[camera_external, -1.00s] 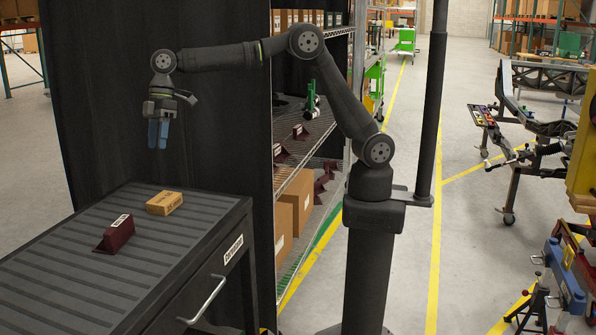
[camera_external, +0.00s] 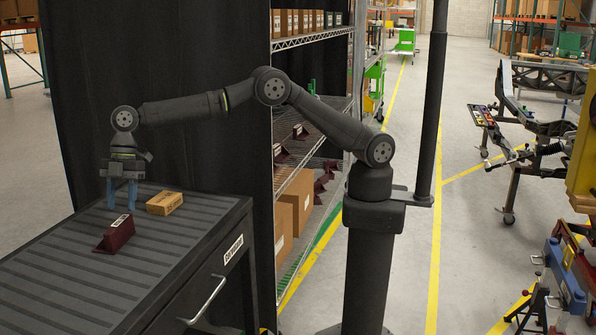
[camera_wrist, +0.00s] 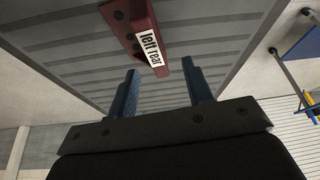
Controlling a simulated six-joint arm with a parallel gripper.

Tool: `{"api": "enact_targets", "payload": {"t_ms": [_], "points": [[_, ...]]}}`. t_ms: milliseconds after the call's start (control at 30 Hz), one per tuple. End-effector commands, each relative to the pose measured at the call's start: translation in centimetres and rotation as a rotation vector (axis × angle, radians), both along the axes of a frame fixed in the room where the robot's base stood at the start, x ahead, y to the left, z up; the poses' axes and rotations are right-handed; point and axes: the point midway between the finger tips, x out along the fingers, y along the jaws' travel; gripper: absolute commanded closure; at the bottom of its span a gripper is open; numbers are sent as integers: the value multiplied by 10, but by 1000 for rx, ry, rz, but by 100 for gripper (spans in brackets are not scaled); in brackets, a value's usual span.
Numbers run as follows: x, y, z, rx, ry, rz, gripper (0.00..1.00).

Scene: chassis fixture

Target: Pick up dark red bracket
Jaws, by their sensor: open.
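The dark red bracket (camera_external: 117,234) lies on the ribbed top of the dark workbench, with a white label on it. In the wrist view the bracket (camera_wrist: 141,32) is at the top centre, and its label reads "left rear". My gripper (camera_external: 122,204) is above the bench, a little behind the bracket in the external view. Its blue fingers (camera_wrist: 160,82) are apart with nothing between them. The bracket lies just beyond the fingertips in the wrist view and does not appear to be between them.
A small cardboard box (camera_external: 164,203) lies on the bench (camera_external: 190,250) to the right of the bracket. The front part of the bench top is clear. A wire shelf (camera_external: 310,150) with boxes and more dark red parts stands to the right. A black curtain (camera_external: 200,60) hangs behind.

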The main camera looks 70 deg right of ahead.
Motion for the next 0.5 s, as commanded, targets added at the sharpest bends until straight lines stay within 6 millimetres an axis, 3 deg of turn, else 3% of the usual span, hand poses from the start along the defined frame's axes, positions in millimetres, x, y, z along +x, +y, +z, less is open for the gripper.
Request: {"api": "enact_targets", "payload": {"t_ms": [133, 500], "points": [[-1, 9, -23, 0, 1, -1, 54], [1, 18, -45, 0, 1, -1, 54]]}}
